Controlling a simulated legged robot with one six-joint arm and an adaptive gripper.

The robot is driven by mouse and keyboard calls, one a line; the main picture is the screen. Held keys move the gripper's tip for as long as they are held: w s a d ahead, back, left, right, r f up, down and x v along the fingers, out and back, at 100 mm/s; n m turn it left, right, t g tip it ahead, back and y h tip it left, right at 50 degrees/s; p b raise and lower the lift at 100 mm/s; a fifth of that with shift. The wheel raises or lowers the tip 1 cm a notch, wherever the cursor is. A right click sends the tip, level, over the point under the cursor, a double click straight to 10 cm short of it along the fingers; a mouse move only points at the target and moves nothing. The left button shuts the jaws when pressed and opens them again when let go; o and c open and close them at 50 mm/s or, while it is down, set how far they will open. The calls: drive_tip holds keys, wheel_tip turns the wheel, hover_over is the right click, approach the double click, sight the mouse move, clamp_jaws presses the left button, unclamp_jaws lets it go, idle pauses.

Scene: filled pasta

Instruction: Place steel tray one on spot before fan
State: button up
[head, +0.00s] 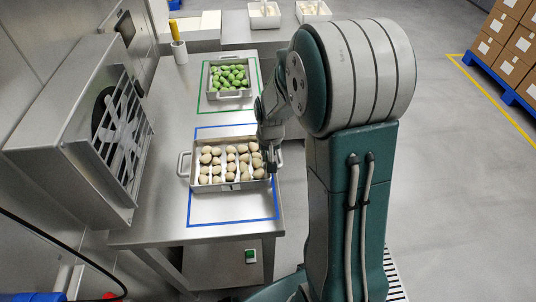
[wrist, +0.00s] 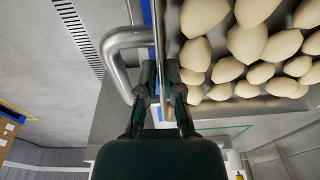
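Steel tray one (head: 212,187), filled with pale tan filled pasta in rows, is over the blue-outlined spot (head: 232,221) before the fan (head: 120,122). Its left end reaches past the outline's left line. Whether it rests on the table or hangs slightly above, I cannot tell. My gripper (head: 272,160) is at the tray's right end. In the wrist view, my gripper (wrist: 160,72) has its two fingers on either side of the tray's thin end wall (wrist: 158,35), close against it, beside the loop handle (wrist: 117,52). The exact contact is partly hidden.
A second steel tray (head: 230,94) with green pasta sits in a green outline (head: 203,108) farther back. White containers (head: 264,14) are at the far end. Bare table shows in front of tray one.

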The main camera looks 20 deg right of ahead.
drive_tip(key=shift+o, duration=1)
drive_tip(key=shift+r, duration=0.15)
wheel_tip(320, 180, up, 12)
drive_tip(key=s, duration=0.2)
drive_tip(key=s+a+r+n+t, duration=0.1)
drive_tip(key=s+a+r+t, duration=0.1)
drive_tip(key=s, duration=0.6)
drive_tip(key=s+a+r+n+t, duration=0.2)
drive_tip(key=s+a+r, duration=0.3)
drive_tip(key=s, duration=0.4)
drive_tip(key=shift+s+a+r+n, duration=0.15)
drive_tip(key=shift+s+r+n, duration=0.15)
drive_tip(key=shift+r, duration=0.5)
drive_tip(key=shift+w, duration=0.1)
